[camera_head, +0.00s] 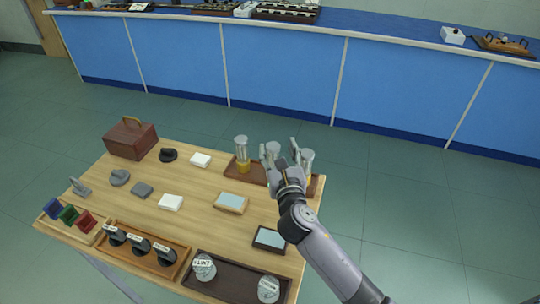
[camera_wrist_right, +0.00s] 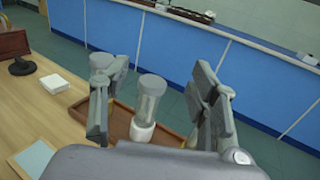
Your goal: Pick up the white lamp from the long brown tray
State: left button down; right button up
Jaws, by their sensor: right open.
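The white lamp (camera_head: 273,148), a clear cylinder, stands upright at the table's back right, partly hidden by my gripper. In the right wrist view the lamp (camera_wrist_right: 147,108) shows its white base on the long brown tray (camera_wrist_right: 117,122). The tray (camera_head: 258,176) also shows in the head view. Lamps with yellowish bases stand on either side, a left one (camera_head: 241,155) and a right one (camera_head: 308,158). My right gripper (camera_head: 279,150) is open, its fingers on both sides of the white lamp in the wrist view (camera_wrist_right: 155,100). I cannot tell whether they touch it. My left gripper is not in view.
A blue-fronted bench (camera_head: 280,75) stands behind. A framed pale plate (camera_head: 231,202), a dark framed plate (camera_head: 269,239), and a white block (camera_head: 171,202) lie on the table (camera_head: 200,225).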

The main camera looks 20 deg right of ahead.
aim_at(274, 158)
jog(key=f+b, duration=0.1)
jog(key=f, duration=0.1)
jog(key=f+b, duration=0.1)
jog(key=f, duration=0.2)
jog(key=f+b, duration=0.1)
jog(key=f, duration=0.1)
jog(key=shift+s+a+f, duration=0.1)
jog(key=shift+s+f, duration=0.25)
jog(key=shift+f, duration=0.05)
jog(key=shift+w+r, duration=0.25)
jog(key=shift+w, duration=0.35)
jog(key=shift+w+d, duration=0.25)
jog(key=shift+w, duration=0.75)
jog(key=w, duration=0.4)
jog(key=shift+d+f, duration=0.1)
jog(key=shift+d, duration=0.1)
jog(key=shift+w, duration=0.2)
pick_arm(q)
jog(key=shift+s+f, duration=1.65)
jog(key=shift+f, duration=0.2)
pick_arm(e)
grip_shut()
